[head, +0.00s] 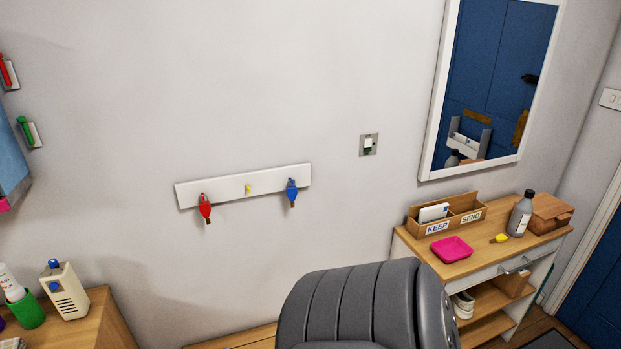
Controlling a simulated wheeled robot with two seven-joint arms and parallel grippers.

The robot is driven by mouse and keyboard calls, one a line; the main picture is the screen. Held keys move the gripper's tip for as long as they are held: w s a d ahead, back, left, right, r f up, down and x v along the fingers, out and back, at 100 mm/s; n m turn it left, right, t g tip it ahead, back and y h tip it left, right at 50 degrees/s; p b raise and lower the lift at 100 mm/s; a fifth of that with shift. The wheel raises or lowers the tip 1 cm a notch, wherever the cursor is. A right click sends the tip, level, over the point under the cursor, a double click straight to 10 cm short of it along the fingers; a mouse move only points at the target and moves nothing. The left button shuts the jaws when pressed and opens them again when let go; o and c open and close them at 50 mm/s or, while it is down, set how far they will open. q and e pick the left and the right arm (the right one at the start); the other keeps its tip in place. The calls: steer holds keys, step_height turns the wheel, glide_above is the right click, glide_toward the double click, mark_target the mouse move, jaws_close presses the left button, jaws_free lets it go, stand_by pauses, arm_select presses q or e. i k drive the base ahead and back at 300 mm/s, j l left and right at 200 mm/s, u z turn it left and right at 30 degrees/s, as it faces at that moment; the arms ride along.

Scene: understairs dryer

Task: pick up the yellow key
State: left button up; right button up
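The yellow key (499,238) lies on the wooden top of the cabinet (476,262) at the right. It is small, with its rounded yellow head towards the right, between the pink tray (451,249) and the grey bottle (520,214). On the wall, a white rail (219,192) holds a red key (205,208) on the left and a blue key (291,192) on the right. A yellow hook (248,188) between them is empty. Neither of my grippers is in view.
A KEEP/SEND box (437,228) and a brown box (550,213) stand at the cabinet's back. A dark grey ribbed chair back (365,305) stands left of the cabinet. A mirror (497,80) hangs above. A green cup (26,312) stands at lower left.

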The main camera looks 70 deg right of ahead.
mark_target(502, 238)
steer(key=z, duration=3.6)
steer(key=i+j+z, duration=0.1)
steer(key=z, duration=0.4)
steer(key=i+j, duration=0.05)
